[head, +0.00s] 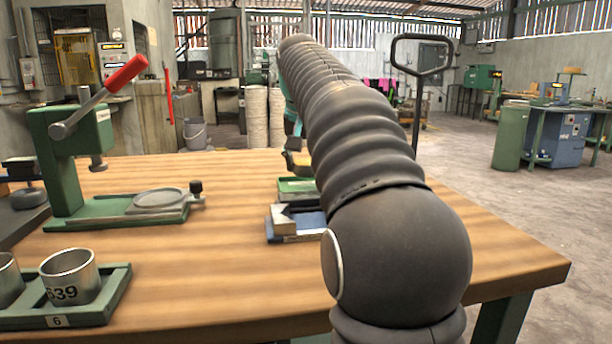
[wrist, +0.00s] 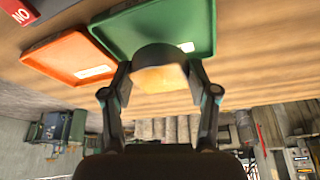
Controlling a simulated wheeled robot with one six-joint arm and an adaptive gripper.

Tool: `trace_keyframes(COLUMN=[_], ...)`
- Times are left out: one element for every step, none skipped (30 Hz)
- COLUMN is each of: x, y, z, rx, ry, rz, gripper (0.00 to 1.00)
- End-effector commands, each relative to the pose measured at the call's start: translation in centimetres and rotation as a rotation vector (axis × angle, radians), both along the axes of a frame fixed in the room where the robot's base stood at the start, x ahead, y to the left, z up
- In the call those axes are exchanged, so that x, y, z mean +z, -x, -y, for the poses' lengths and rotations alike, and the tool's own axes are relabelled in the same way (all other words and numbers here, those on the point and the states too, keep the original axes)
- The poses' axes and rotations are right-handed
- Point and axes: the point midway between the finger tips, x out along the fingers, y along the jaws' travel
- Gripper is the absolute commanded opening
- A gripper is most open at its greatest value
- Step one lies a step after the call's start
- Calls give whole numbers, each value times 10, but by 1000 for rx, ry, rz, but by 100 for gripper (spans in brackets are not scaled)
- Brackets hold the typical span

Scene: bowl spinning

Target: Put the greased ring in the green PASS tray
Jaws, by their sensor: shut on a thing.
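My gripper (wrist: 160,92) is shut on the greased ring (wrist: 160,78), a grey piece with a yellowish face between the two fingers. In the wrist view the ring overlaps the near edge of the green tray (wrist: 140,28), which has a white label; the height between them is hard to judge. In the head view my arm hides most of the gripper, and a yellowish bit of what seems to be the held ring (head: 298,160) shows just above a green tray (head: 297,186).
An orange tray (wrist: 65,58) lies beside the green one, near a red NO sign (wrist: 18,10). A green press (head: 68,150) with a red handle and a rack of metal cups (head: 70,275) stand left. Mid-table is clear.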

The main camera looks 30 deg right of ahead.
Motion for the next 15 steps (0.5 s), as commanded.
trace_keyframes(x=[-11, -15, -20, -23, -25, -27, -28, -28, -28, -28, -28, -28, -28, -28, -28], y=[1, 1, 1, 1, 1, 1, 1, 1, 1, 1, 1, 1, 1, 1, 1], z=[0, 0, 0, 0, 0, 0, 0, 0, 0, 0, 0, 0, 0, 0, 0], rx=[0, 0, 0, 1, 1, 1, 1, 1, 0, 0, 0, 0, 0, 0, 0], ry=[0, 0, -1, 0, 0, 0, 1, 1, 1, 1, 1, 1, 1, 1, 0], rz=[-2, -1, -1, -1, -1, 0, 1, 1, 1, 1, 1, 1, 1, 1, 0], gripper=[2, 2, 2, 2, 2, 2, 2, 2, 2, 2, 2, 2, 2, 2, 2])
